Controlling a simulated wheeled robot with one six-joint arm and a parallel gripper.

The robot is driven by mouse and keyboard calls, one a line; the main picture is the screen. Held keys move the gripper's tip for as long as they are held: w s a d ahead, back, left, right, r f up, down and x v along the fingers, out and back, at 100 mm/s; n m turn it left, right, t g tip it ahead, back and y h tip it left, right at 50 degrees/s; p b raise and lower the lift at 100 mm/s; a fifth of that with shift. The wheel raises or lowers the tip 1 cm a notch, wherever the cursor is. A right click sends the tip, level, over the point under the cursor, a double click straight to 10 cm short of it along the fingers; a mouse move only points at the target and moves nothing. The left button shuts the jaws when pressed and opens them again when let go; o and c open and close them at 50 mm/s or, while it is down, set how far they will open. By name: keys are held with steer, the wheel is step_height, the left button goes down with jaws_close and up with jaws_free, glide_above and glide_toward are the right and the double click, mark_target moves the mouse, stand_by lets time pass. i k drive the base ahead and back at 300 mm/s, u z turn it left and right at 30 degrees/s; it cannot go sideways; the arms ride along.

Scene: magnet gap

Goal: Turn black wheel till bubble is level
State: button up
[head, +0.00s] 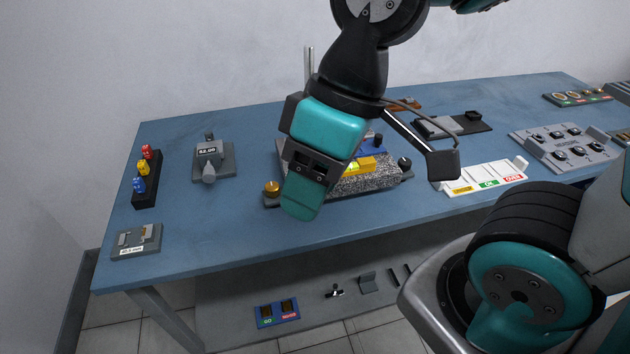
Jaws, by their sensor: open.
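A speckled grey block (368,182) stands near the front middle of the blue table. A yellow piece (360,166), which looks like the level, lies on top of it; its bubble is too small to read. A black round knob (404,163) at the block's right end looks like the black wheel. A brass knob (272,187) is at its left end. My gripper (303,203) points down in front of the block's left part, left of the black knob and apart from it. Its jaws are open and I see nothing between them. It hides the block's left part.
A grey gauge stand (213,160), a black rack with coloured pieces (146,178) and a small grey block (137,241) are at left. A white labelled tray (485,178) and a grey tray (565,147) are at right. The table's front middle is clear.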

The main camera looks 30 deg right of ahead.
mark_target(404, 164)
steer(key=z, duration=1)
